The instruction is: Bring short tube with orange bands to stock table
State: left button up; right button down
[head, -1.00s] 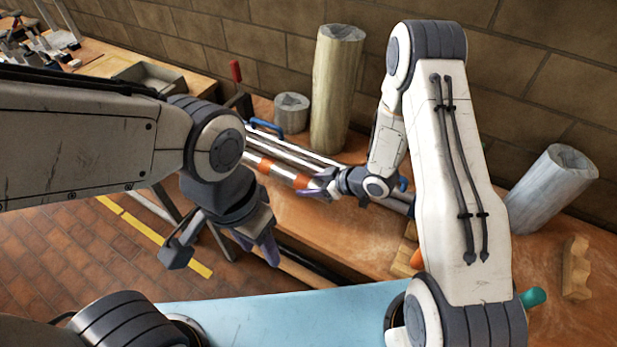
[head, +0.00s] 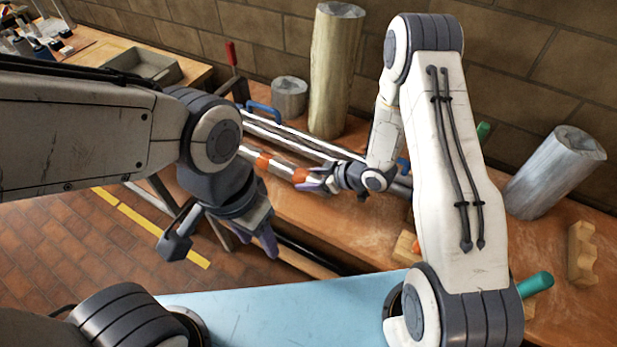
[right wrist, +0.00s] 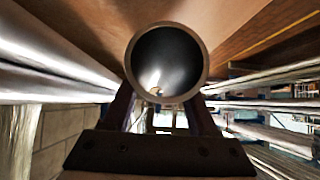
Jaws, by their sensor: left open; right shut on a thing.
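The short tube with orange bands (head: 281,168) is silvery with orange rings. My right gripper (head: 318,181) is shut on it near its right end, over the wooden bench (head: 320,225). The tube's left end is hidden behind my left arm. In the right wrist view the tube (right wrist: 133,62) is seen end-on as a round, hollow opening between the fingers. My left gripper (head: 222,243) is open and empty, in front of the bench and apart from the tube. I cannot tell which surface is the stock table.
Long metal rods (head: 300,140) lie behind the tube, beside a blue handle (head: 265,114). A tall pale log (head: 335,75), a short grey cylinder (head: 289,97) and a leaning grey cylinder (head: 553,175) stand at the back. Another table (head: 190,77) with a grey tray (head: 143,66) is far left.

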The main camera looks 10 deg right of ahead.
aim_at(309, 195)
jog(key=shift+f+b, duration=1.55)
jog(key=shift+f, duration=0.6)
jog(key=shift+c, duration=0.5)
grip_release()
jog(key=b+v, duration=0.1)
jog(key=v, duration=0.9)
jog(key=shift+s+d+r, duration=0.1)
jog(key=shift+d+r, duration=0.05)
jog(key=shift+r, duration=0.05)
